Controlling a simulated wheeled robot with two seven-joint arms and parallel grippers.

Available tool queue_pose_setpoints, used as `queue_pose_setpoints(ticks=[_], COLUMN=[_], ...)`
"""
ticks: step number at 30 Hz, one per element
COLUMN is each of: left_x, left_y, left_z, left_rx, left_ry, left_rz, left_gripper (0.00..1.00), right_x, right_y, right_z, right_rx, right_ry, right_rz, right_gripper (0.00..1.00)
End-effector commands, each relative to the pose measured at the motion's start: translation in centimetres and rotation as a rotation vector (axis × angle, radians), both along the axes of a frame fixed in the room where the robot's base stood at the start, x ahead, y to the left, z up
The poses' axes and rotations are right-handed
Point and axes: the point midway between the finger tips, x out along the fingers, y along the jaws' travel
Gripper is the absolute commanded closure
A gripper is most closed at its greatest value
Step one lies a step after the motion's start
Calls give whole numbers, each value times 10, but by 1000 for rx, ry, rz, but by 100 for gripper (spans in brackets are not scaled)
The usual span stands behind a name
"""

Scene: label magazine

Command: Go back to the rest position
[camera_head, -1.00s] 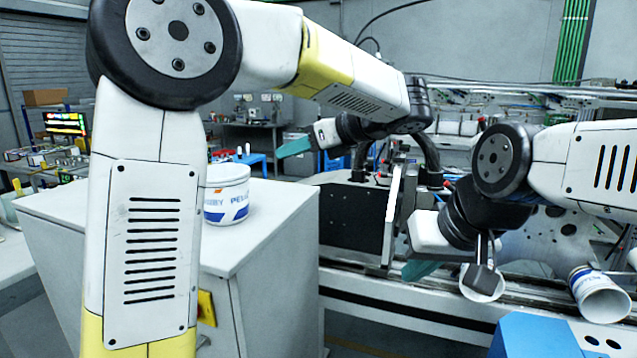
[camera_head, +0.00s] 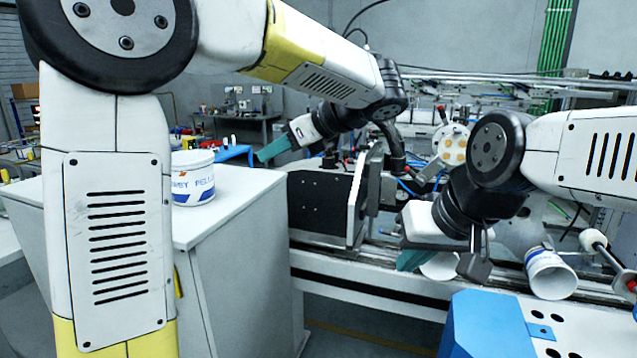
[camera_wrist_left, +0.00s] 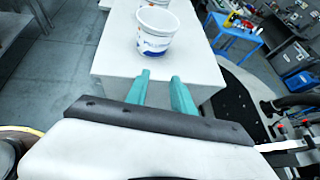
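My left gripper (camera_head: 272,150) is raised at the upper middle of the head view, empty. In the left wrist view its two teal fingers (camera_wrist_left: 160,92) stand apart, in front of the white cabinet's edge. My right gripper (camera_head: 410,260) hangs low over the machine rail in the head view, its teal finger tip pointing left. A white tub (camera_head: 440,266) lies partly hidden behind it. I cannot tell whether its fingers are open or whether it touches that tub.
A white tub with blue print (camera_head: 193,180) stands on the white cabinet (camera_head: 238,200); it also shows in the left wrist view (camera_wrist_left: 155,36). Another tub (camera_head: 550,275) lies tilted on the machine at right. A blue-sided white block (camera_head: 470,322) is at the lower right.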

Motion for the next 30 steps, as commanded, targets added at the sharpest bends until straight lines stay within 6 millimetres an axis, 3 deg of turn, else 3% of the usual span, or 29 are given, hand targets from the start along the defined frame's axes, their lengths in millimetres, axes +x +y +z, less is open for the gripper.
queue_pose_setpoints(ticks=[11, 17, 21, 24, 30], left_x=[-52, -110, -156, -177, -194], left_y=[53, 79, 78, 70, 60], left_z=[-39, -78, -107, -118, -125], left_rx=[-377, -775, -1154, -1392, -1690], left_ry=[-101, -244, -407, -519, -664], left_rz=[232, 545, 901, 1149, 1490], left_gripper=[71, 71, 71, 71, 71], right_x=[0, 0, 0, 0, 0], right_y=[0, 0, 0, 0, 0], right_z=[0, 0, 0, 0, 0], right_rx=[0, 0, 0, 0, 0], right_ry=[-1, 0, 0, -1, -1], right_rz=[0, 0, 0, 0, 0], right_gripper=[100, 100, 100, 100, 100])
